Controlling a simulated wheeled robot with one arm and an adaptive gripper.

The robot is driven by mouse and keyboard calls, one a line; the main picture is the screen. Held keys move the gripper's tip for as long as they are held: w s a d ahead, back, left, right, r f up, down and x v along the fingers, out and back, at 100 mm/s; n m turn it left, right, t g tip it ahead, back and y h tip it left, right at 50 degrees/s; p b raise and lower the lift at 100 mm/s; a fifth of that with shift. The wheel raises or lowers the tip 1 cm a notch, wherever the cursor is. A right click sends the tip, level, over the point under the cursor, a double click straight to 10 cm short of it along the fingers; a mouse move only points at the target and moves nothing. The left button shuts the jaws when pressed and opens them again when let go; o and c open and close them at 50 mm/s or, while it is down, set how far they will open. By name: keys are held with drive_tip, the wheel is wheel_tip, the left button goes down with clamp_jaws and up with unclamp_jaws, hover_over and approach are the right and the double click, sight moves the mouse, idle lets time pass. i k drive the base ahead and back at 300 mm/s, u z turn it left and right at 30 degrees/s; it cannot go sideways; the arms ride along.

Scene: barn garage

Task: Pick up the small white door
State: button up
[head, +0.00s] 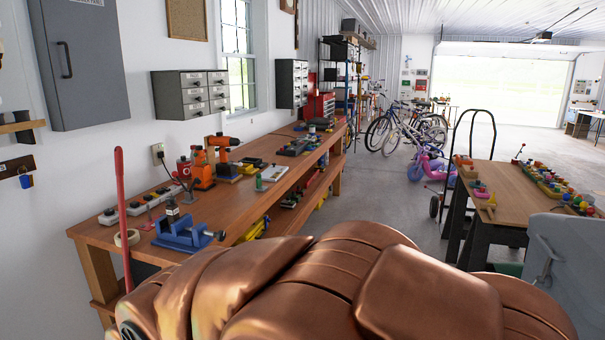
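I cannot make out a small white door anywhere in the head view. The workbench (150,237) along the left wall bears several tools and small items, and none of them is clearly a white door. The work table (515,205) at the right bears several small coloured items, too small to tell apart. My gripper is not in view, so I cannot tell whether it holds anything.
A blue vise (182,232) sits at the bench's near end, beside a red pole (122,220). Bicycles (405,130) and a pink ride-on toy (430,165) stand farther back. A glossy copper-brown shape close to the camera hides the near floor. Open floor (500,132) lies towards the garage door.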

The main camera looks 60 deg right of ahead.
sight(267, 175)
drive_tip(key=z, duration=1.95)
drive_tip(key=i, duration=0.8)
drive_tip(key=z, duration=0.3)
drive_tip(key=i, duration=1.7)
drive_tip(key=u, duration=1)
drive_tip(key=i, duration=1.2)
drive_tip(key=u, duration=0.65)
